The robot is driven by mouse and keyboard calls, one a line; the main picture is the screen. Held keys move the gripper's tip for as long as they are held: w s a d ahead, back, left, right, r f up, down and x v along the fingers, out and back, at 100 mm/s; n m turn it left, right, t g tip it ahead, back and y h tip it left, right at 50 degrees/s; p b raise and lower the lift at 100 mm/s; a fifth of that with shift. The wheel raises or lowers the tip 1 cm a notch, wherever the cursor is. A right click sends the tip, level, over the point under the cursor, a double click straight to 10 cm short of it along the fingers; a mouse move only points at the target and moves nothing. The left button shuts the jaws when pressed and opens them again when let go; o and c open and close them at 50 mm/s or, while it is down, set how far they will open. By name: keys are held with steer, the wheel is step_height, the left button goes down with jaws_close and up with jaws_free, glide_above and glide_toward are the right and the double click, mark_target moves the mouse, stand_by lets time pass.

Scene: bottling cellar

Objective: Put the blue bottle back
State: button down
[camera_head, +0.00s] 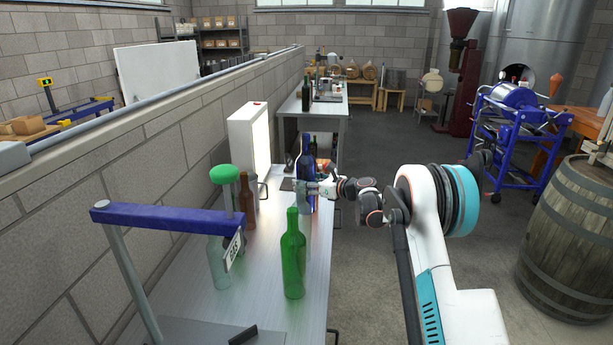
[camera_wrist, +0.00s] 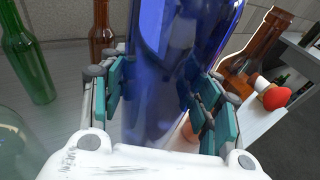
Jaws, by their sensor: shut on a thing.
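The blue bottle (camera_head: 305,178) stands upright at the right side of the metal bench (camera_head: 186,290), in front of the lit white panel. In the wrist view the blue bottle (camera_wrist: 165,75) fills the middle, between the teal finger pads. My gripper (camera_head: 318,188) is shut on its body; the gripper also shows in the wrist view (camera_wrist: 160,105). The bottle's base is hidden in the wrist view, and I cannot tell whether it touches the bench.
A green bottle (camera_head: 293,255) stands nearer on the bench. A brown bottle (camera_head: 246,200) and a clear bottle (camera_head: 219,262) stand to the left, by a blue-armed stand (camera_head: 160,217) with a green knob. A barrel (camera_head: 572,245) stands on the floor at right.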

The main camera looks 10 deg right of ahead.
mark_target(312, 206)
steer(key=shift+f+b, duration=1.3)
steer(key=shift+f, duration=3.55)
steer(key=c, duration=0.6)
jaws_free()
steer(key=shift+o, duration=0.2)
